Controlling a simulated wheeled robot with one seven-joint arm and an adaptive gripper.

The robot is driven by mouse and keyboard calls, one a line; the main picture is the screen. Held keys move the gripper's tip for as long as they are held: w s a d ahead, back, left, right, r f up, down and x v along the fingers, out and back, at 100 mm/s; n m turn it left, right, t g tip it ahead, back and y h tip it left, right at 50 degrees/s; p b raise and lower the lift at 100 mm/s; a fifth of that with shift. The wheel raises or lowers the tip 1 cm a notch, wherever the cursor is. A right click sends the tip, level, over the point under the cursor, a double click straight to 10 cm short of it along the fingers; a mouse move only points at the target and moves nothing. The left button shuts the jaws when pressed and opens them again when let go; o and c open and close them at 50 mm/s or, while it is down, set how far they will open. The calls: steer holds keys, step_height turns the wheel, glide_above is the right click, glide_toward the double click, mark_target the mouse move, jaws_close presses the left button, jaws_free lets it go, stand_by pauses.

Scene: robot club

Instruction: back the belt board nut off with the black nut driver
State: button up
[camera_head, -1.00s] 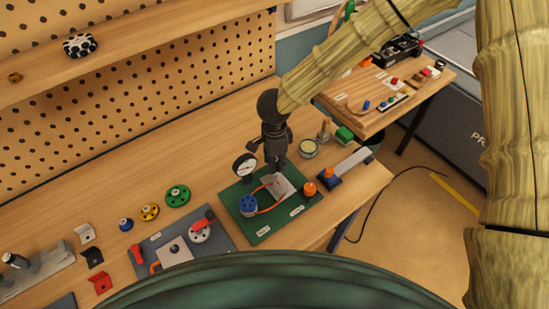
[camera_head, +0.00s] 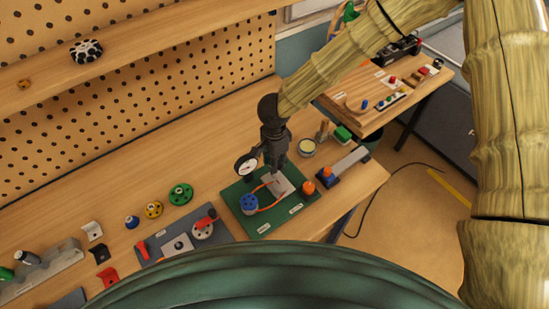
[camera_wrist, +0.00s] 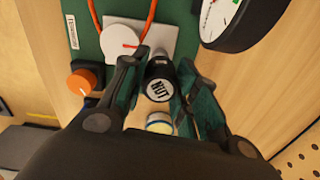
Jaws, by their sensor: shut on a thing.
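My gripper (camera_wrist: 167,80) is shut on a black nut driver (camera_wrist: 160,70), whose round end is labelled "NUT". In the head view my gripper (camera_head: 277,165) points down over the green belt board (camera_head: 241,226), at its grey plate (camera_head: 286,192). The board carries a blue pulley (camera_head: 249,203), an orange belt (camera_head: 267,205) and an orange knob (camera_head: 308,187). A white pulley (camera_wrist: 118,42) on the grey plate shows in the wrist view, beside the driver. The nut and the driver's lower end are hidden, so I cannot tell whether they touch.
A round dial gauge (camera_head: 247,166) stands close left of my gripper; it looms large in the wrist view. A grey board (camera_head: 217,236) lies left. The bench behind is mostly clear.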

steer(key=shift+r+n+p, duration=0.1)
steer(key=shift+n+p, duration=0.6)
steer(key=shift+p, duration=0.05)
steer(key=n, duration=0.3)
steer(key=shift+n, duration=0.4)
steer(key=o, duration=1.7)
steer(key=shift+m, duration=0.3)
steer(key=m, duration=0.5)
steer(key=shift+m, duration=0.4)
steer(key=m, duration=0.6)
steer(key=shift+b, duration=0.35)
